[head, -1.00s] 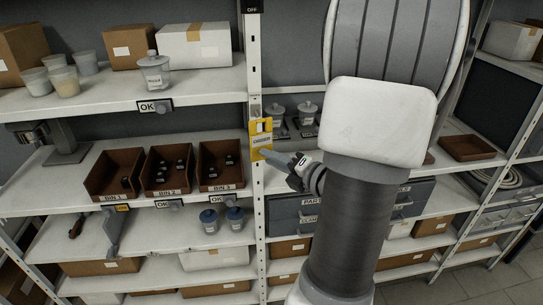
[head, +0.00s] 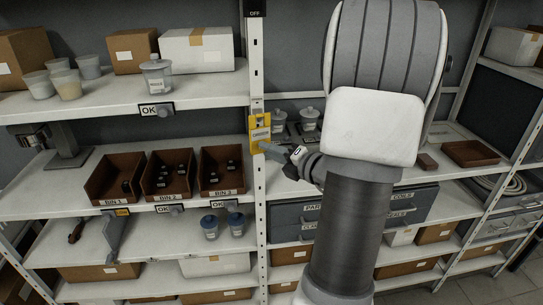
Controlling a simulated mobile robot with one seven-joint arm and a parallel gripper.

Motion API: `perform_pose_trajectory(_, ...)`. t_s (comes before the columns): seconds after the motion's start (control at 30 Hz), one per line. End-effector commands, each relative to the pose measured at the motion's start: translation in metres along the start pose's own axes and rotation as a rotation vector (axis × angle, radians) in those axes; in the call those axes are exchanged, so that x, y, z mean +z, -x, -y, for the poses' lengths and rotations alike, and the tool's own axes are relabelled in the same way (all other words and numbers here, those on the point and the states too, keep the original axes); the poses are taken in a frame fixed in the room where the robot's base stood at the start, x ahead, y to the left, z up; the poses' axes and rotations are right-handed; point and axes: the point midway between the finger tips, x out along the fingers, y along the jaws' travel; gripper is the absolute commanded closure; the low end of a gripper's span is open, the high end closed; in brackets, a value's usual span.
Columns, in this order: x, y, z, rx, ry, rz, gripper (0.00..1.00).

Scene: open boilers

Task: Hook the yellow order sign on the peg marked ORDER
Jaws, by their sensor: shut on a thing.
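The yellow order sign (head: 259,132) is upright against the front of the white shelf post, with a pale label across its middle. My gripper (head: 265,147) reaches in from the right and is shut on the sign's lower right part. My arm covers much of the right side of the view. A peg marked ORDER cannot be made out; the sign and gripper cover that part of the post.
Three brown bins (head: 168,175) stand on the middle shelf left of the post. Grey drawers (head: 300,215) are right of it. Lidded jars (head: 309,118) stand behind the sign. An OFF plate (head: 254,8) is at the post's top.

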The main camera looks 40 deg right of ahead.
Motion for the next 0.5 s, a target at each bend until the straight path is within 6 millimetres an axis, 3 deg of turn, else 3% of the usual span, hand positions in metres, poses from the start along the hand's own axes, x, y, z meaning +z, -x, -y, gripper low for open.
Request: perform_pose_trajectory(0.5,0.015,-0.025,0.009,-0.001,-0.001,-0.001,1.00)
